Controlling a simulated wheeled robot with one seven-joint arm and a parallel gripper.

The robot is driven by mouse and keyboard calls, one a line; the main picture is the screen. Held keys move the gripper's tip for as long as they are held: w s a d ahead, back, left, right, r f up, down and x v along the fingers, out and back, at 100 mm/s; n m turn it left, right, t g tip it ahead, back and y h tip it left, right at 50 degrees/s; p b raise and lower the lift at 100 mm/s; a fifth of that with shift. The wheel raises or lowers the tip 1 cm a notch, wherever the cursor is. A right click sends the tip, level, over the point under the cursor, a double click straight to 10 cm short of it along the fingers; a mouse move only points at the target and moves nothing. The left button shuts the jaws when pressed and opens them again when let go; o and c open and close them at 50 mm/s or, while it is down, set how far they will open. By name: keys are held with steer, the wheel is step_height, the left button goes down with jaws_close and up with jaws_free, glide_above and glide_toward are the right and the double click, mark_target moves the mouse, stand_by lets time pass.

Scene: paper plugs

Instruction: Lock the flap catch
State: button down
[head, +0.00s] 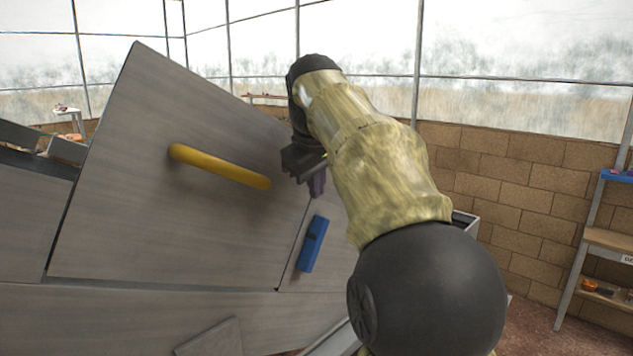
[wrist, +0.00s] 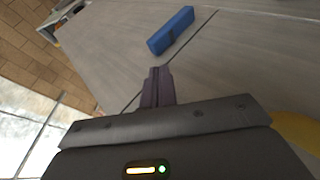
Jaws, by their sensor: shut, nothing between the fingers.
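The flap (head: 150,225) is a large grey panel with a yellow bar handle (head: 219,167). The blue catch (head: 313,244) sits on the grey panel just right of the flap's right edge. Its long side runs roughly along the seam and it does not appear to cross onto the flap. In the wrist view the catch (wrist: 171,30) lies beyond my fingertips, beside the seam. My gripper (head: 317,186) is above the catch in the head view, near the seam and apart from the catch. Its purple fingers are together and empty, as the wrist view also shows (wrist: 158,82).
The yellow handle (wrist: 298,130) is close to my gripper's right side in the wrist view. A shelf rack (head: 590,240) stands at the far right by a brick wall (head: 520,185). The panel around the catch is clear.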

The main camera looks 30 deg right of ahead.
mark_target(317, 220)
steer(key=x, duration=0.7)
steer(key=shift+w+p, duration=0.1)
steer(key=shift+p, duration=0.25)
